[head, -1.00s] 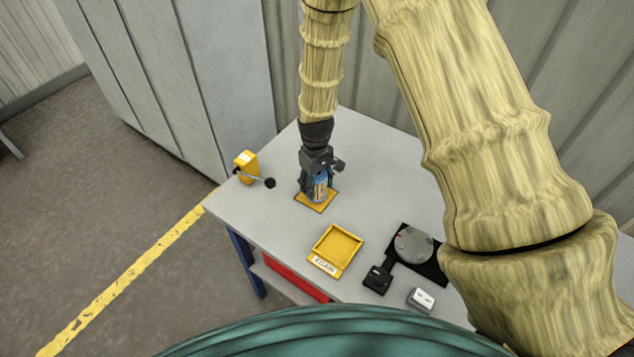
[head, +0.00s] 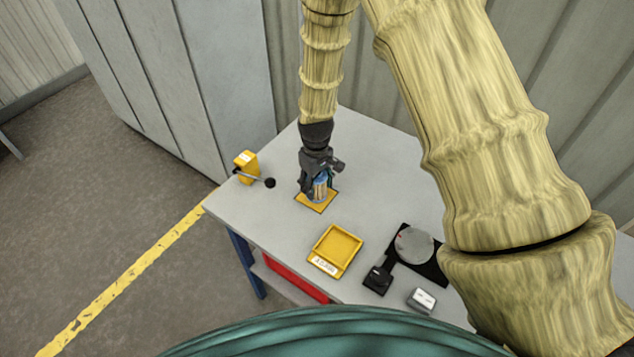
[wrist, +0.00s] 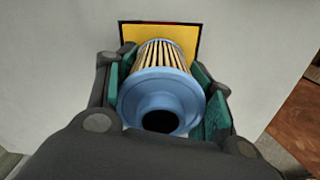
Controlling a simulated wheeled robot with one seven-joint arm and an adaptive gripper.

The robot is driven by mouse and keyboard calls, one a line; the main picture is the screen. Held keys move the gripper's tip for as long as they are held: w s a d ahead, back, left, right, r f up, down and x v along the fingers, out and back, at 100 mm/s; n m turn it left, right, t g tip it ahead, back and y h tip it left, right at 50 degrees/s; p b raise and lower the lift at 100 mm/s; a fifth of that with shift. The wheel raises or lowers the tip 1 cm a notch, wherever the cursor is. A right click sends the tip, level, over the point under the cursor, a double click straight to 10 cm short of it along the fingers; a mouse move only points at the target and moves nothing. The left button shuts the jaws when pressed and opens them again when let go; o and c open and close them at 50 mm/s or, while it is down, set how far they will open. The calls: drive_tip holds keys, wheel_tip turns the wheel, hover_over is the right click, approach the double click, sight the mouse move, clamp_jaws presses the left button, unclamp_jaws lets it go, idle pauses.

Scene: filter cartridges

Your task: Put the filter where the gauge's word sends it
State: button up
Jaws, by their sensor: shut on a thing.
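The filter (head: 319,187) is a blue-capped cartridge with pale pleats. It stands upright at the yellow square mat (head: 317,205) on the table; I cannot tell whether it touches the mat. My gripper (head: 318,183) points down and is shut on the filter. In the wrist view the green finger pads of my gripper (wrist: 168,98) lie on both sides of the filter (wrist: 160,92), whose blue end has a dark hole. A yellow tray (head: 338,246) with a white label is empty. A round grey dial (head: 414,245) with a red mark sits on a black plate; its word is not readable.
A yellow box (head: 246,166) with a lever ending in a black ball (head: 270,183) stands at the table's left edge. A small black block (head: 377,280) and a grey-white box (head: 422,299) are near the front.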

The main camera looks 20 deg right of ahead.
drive_tip(key=shift+f, duration=0.15)
drive_tip(key=o, duration=1.5)
drive_tip(key=shift+r, duration=0.2)
drive_tip(key=shift+r+p, duration=0.65)
drive_tip(key=shift+r, duration=0.15)
drive_tip(key=shift+r, duration=0.15)
drive_tip(key=shift+r+p, duration=2.05)
drive_tip(key=shift+r, duration=1.1)
